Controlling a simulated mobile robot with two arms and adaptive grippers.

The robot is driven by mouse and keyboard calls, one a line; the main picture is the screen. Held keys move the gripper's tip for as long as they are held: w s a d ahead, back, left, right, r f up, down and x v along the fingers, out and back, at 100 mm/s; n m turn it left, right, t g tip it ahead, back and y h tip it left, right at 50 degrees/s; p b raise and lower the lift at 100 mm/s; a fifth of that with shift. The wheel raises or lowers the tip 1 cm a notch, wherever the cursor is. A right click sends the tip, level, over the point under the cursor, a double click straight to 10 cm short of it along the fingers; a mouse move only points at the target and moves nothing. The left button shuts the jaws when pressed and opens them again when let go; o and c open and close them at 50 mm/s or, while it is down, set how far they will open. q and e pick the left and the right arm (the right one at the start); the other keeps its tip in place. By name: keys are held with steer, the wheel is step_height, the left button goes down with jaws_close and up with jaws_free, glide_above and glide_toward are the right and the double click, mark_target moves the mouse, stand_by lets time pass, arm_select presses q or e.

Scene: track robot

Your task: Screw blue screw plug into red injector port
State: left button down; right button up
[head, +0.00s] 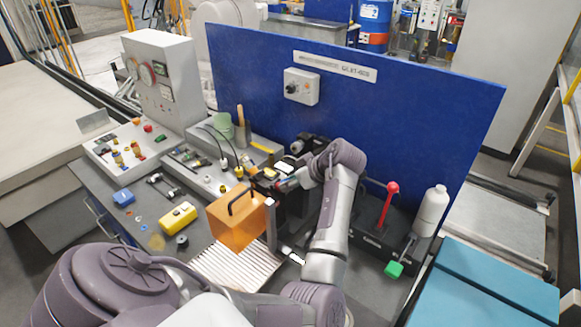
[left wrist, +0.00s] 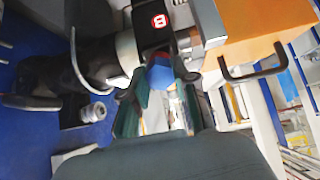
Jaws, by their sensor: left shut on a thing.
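In the left wrist view the blue screw plug (left wrist: 160,76) sits between the fingertips of my left gripper (left wrist: 162,88). The gripper is shut on it. The plug's far end is close to a black block with a round red mark (left wrist: 158,21); I cannot tell whether they touch or whether any thread is engaged. In the head view my left gripper (head: 272,183) is at the black fixture behind the orange box, and the plug is hidden there. My right gripper is not in view.
The orange box with a black handle (head: 236,222) stands close beside my left gripper. A red-knobbed lever (head: 389,203) and white bottle (head: 430,212) stand right. A blue panel (head: 410,120) closes the back.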

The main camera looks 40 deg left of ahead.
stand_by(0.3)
arm_select(q)
steer(key=shift+r+m, duration=0.1)
steer(key=shift+m, duration=0.3)
steer(key=m, duration=0.9)
steer(key=shift+m, duration=1.1)
steer(key=shift+m, duration=1.1)
steer(key=m, duration=0.4)
steer(key=shift+m, duration=0.4)
steer(key=m, duration=0.5)
